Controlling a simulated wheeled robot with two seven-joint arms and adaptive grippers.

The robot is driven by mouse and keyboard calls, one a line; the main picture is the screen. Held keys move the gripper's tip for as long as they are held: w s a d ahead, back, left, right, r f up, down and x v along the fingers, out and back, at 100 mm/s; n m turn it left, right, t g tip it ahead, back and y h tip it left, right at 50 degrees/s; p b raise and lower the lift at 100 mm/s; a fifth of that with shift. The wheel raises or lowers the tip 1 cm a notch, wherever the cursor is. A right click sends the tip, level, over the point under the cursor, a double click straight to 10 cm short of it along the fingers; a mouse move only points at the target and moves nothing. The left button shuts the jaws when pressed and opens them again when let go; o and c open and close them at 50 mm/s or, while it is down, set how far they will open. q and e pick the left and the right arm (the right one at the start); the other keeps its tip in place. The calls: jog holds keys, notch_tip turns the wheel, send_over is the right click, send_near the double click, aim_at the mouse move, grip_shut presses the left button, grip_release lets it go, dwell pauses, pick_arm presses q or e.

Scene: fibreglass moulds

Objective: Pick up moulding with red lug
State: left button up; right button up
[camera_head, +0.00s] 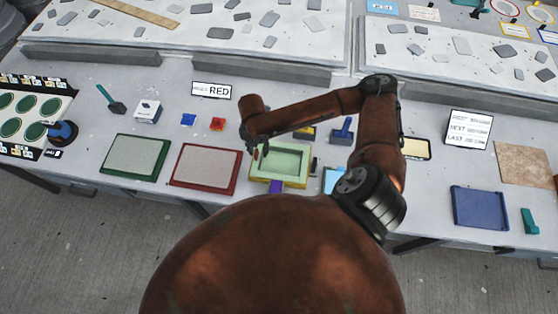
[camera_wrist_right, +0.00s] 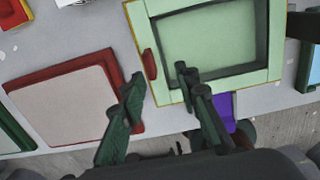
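The moulding, a pale green square frame with a recessed middle, lies on the grey table in the head view (camera_head: 296,151). It fills the upper right of the right wrist view (camera_wrist_right: 205,90). Its red lug (camera_wrist_right: 150,64) sticks out from its left side. A purple piece (camera_head: 275,187) shows at its near edge. My right gripper (camera_head: 253,148) is at the moulding's left side. My left gripper is not in view.
A red-rimmed tray (camera_head: 204,190) lies left of the moulding, with a green-rimmed tray (camera_head: 135,180) beyond it. A sign reading RED (camera_head: 211,90) stands behind small blue (camera_head: 188,120) and red (camera_head: 217,124) blocks.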

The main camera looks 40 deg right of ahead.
aim_at(256, 152)
jog(key=f, duration=0.1)
jog(key=w+f, duration=0.1)
jog(key=f, duration=0.1)
jog(key=w+f, duration=0.1)
jog(key=shift+a+f, duration=0.15)
jog(key=shift+f, duration=0.1)
jog(key=shift+s+r, duration=0.1)
jog(key=shift+s, duration=0.4)
jog(key=shift+c, duration=0.6)
jog(key=shift+w, duration=0.4)
jog(key=c, duration=0.5)
jog(key=shift+s, duration=0.25)
grip_shut()
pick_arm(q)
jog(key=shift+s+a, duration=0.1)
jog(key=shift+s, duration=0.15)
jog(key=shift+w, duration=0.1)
pick_arm(e)
jog(key=shift+w, duration=0.15)
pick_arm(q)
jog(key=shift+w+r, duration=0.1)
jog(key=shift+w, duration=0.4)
